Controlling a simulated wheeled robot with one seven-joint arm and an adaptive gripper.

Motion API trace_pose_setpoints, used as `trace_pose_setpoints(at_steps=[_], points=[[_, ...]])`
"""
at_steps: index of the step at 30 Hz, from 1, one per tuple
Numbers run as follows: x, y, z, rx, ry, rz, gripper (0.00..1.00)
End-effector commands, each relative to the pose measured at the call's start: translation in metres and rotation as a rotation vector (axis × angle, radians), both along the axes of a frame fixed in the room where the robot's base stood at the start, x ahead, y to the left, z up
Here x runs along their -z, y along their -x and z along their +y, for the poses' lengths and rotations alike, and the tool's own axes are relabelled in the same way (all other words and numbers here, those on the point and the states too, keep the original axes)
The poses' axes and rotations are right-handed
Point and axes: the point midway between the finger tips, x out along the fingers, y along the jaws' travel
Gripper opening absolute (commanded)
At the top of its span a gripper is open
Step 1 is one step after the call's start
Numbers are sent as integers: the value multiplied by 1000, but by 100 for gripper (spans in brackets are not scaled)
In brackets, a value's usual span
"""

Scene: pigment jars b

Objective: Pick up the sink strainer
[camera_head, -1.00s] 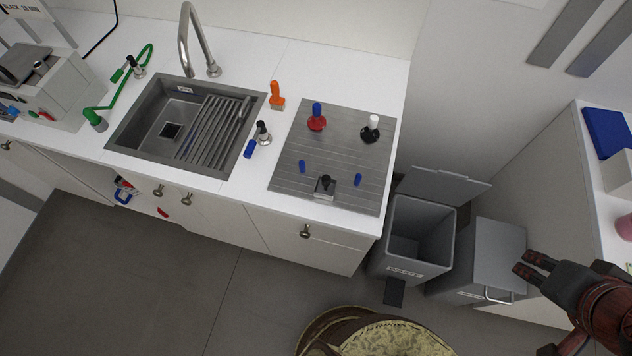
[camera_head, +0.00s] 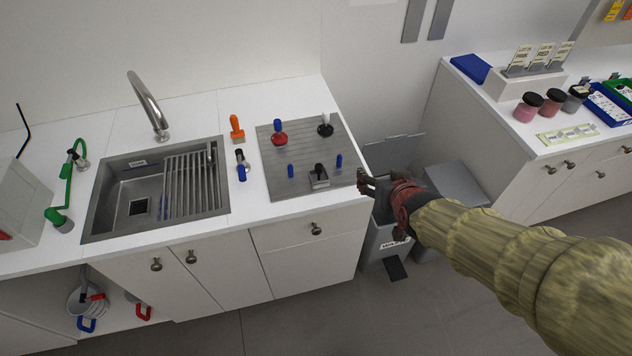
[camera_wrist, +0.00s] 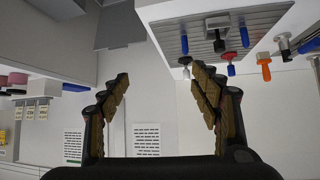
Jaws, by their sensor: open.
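A small square grey piece with a black knob (camera_head: 319,178) stands near the front of the ridged metal plate right of the sink; it looks like the sink strainer, though I cannot be sure. It also shows upside down in the wrist view (camera_wrist: 216,36). My gripper (camera_head: 364,182) appears just right of the plate's front right corner in the head view, apart from the piece. In the wrist view my gripper (camera_wrist: 160,77) has its fingers spread, with nothing between them. The sink (camera_head: 137,178) has a dark square drain (camera_head: 138,207) in its floor.
Red (camera_head: 279,137) and black (camera_head: 325,127) knobbed pieces and two small blue pegs share the metal plate (camera_head: 263,160). An orange-handled item (camera_head: 237,127) stands beside the sink. Grey bins stand below, right of the counter. Jars (camera_head: 527,107) stand on the right counter.

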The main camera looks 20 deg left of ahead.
Motion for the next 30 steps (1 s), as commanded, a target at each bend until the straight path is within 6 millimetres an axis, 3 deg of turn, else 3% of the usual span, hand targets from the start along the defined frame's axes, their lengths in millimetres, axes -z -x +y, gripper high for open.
trace_pose_setpoints(at_steps=[1,3,9,17,30], points=[[31,-5,27,-40,-8,-23,64],[57,-13,58,-83,-30,-79,64],[109,-10,118,-171,-83,-196,64],[129,-11,142,-201,-108,-247,64],[138,-56,167,-200,-108,-248,64]])
